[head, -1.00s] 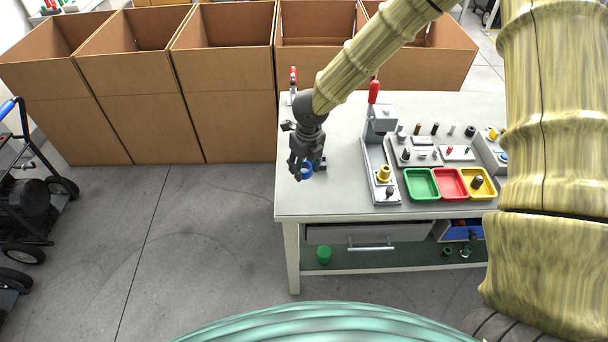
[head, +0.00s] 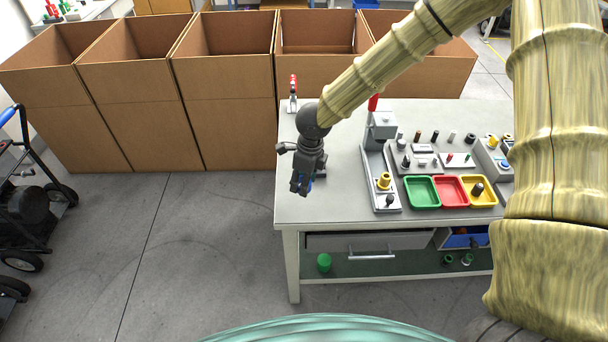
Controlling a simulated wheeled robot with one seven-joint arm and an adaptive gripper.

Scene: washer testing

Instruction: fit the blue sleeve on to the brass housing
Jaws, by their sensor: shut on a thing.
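My gripper (head: 300,188) points down over the left front part of the grey table. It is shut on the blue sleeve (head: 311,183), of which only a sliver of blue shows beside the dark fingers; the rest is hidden. I cannot tell whether the sleeve touches the table. The brass housing (head: 384,181) stands upright to the right of my gripper, on the base of a grey press fixture (head: 380,125) with a red handle. The housing is apart from the sleeve and its top is uncovered.
Green (head: 422,191), red (head: 453,191) and yellow (head: 477,190) trays sit right of the fixture. Small parts stand on grey blocks behind them. A red-handled clamp (head: 293,92) is at the table's far left. Cardboard boxes (head: 225,90) line up behind. The table between gripper and fixture is clear.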

